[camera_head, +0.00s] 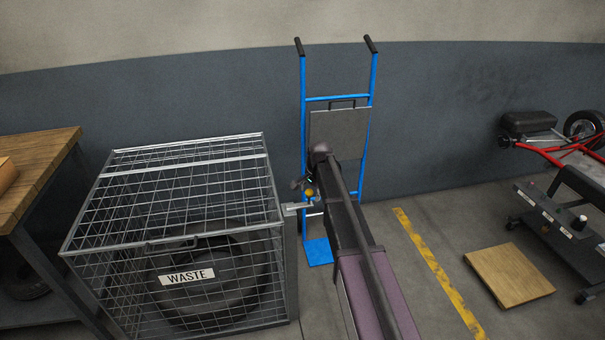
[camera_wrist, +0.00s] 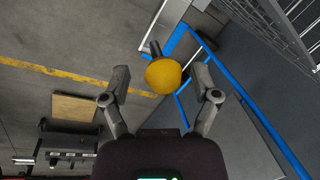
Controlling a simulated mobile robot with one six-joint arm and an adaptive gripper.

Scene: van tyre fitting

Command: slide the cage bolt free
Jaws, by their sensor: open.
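The wire cage (camera_head: 195,155) has a WASTE sign (camera_head: 187,277) on its front. The cage bolt is at the cage's right side, where a pale metal bracket (camera_head: 296,207) sticks out. Its round yellow knob (camera_head: 310,193) shows beside my gripper (camera_head: 303,186). In the wrist view the yellow knob (camera_wrist: 163,76), on a short dark stem (camera_wrist: 155,48), sits between the two spread fingers of my gripper (camera_wrist: 161,80). A gap shows on each side of the knob, and neither finger appears to touch it. My arm hides part of the area right of the bolt.
A blue hand truck (camera_head: 305,120) stands against the wall just behind my arm. A dark tyre (camera_head: 215,270) lies inside the cage. A wooden bench (camera_head: 45,160) is at left.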

